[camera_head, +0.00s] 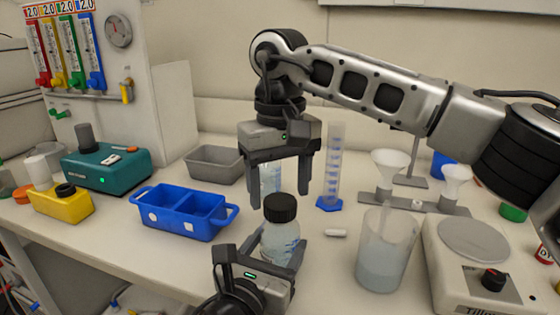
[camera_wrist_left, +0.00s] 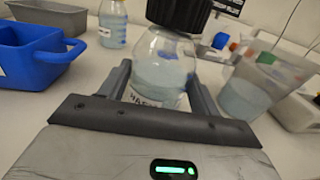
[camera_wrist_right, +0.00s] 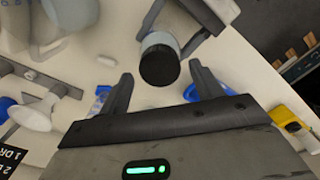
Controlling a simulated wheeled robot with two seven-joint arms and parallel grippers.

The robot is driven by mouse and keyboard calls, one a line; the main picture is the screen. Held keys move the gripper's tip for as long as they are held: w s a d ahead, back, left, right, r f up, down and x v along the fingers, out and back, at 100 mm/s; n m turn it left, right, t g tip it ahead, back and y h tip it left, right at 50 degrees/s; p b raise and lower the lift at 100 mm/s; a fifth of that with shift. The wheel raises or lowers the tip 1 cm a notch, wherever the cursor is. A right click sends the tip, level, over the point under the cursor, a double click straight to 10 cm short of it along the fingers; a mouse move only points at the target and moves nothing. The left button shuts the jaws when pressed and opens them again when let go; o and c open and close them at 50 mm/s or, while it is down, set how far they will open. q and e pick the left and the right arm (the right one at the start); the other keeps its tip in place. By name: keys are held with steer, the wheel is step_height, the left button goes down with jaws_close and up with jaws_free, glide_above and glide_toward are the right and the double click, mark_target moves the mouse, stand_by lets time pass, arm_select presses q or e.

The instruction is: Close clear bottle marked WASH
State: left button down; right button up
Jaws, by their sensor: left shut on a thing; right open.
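A clear bottle (camera_head: 281,243) with pale blue liquid stands upright near the front of the bench, in the jaws of my left gripper (camera_head: 262,244). In the left wrist view its label (camera_wrist_left: 150,99) shows partly hidden dark lettering. A black ribbed cap (camera_head: 280,208) sits on the bottle's mouth; I cannot tell how tight it is. The cap also shows from above in the right wrist view (camera_wrist_right: 159,64). My right gripper (camera_head: 278,184) is open and empty, pointing down above and slightly behind the cap, not touching it.
A second bottle (camera_head: 270,178) stands behind the right gripper's fingers. A blue tray (camera_head: 182,226) is to the left. A measuring cylinder (camera_head: 334,165), a beaker (camera_head: 383,262), a white stir bar (camera_head: 335,233) and a hotplate (camera_head: 474,240) are to the right.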

arm_select(q)
steer(key=shift+f, duration=0.1)
arm_select(e)
steer(key=shift+f, duration=1.15)
